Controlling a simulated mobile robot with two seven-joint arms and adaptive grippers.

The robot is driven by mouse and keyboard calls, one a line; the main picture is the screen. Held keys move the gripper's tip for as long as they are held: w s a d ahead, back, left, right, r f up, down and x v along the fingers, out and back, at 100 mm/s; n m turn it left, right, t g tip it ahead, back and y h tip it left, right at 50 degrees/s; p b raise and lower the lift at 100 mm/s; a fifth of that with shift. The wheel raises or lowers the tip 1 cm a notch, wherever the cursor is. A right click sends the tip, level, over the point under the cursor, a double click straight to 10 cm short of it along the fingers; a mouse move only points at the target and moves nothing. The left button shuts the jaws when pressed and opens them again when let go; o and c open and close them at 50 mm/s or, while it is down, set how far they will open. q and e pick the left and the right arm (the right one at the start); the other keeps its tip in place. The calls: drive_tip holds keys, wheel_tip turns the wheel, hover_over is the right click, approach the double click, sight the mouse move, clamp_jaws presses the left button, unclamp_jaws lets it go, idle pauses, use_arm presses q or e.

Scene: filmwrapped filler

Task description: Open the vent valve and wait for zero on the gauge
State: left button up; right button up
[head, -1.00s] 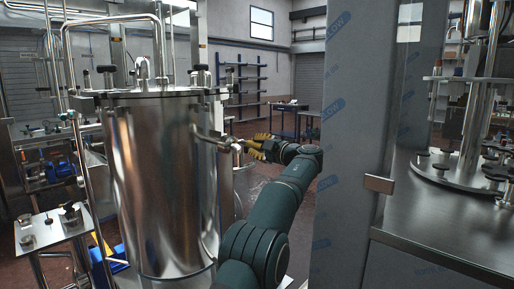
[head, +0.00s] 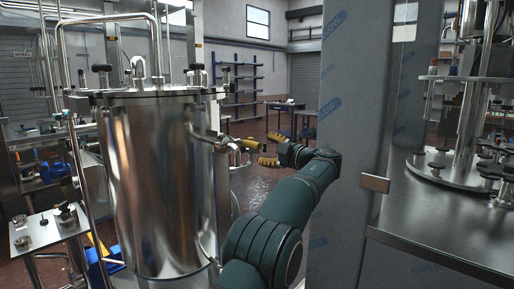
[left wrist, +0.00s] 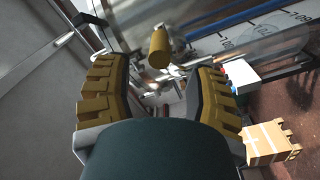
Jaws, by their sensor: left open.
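The steel vessel (head: 160,185) stands left of centre in the head view. A steel pipe (head: 207,137) on its right side leads to a yellow cylindrical handle (head: 250,144), perhaps the vent valve's. My left gripper (head: 270,150) is open, with yellow ridged fingers, just right of the handle and apart from it. In the left wrist view the handle (left wrist: 158,47) lies just beyond the open, empty fingers (left wrist: 160,72). How far the valve is turned cannot be told. I cannot make out a gauge dial. My right gripper is not in view.
A film-wrapped grey column (head: 345,150) stands close right of my left arm. A steel bench (head: 450,235) is at right. A small steel table (head: 40,230) is at left. A numbered white strip (left wrist: 260,28) and a cardboard box (left wrist: 268,142) show in the wrist view.

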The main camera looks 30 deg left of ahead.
use_arm(q)
drive_tip(key=v, duration=0.5)
drive_tip(key=shift+s+d, duration=0.1)
drive_tip(key=shift+d, duration=0.15)
drive_tip(key=shift+f, duration=0.15)
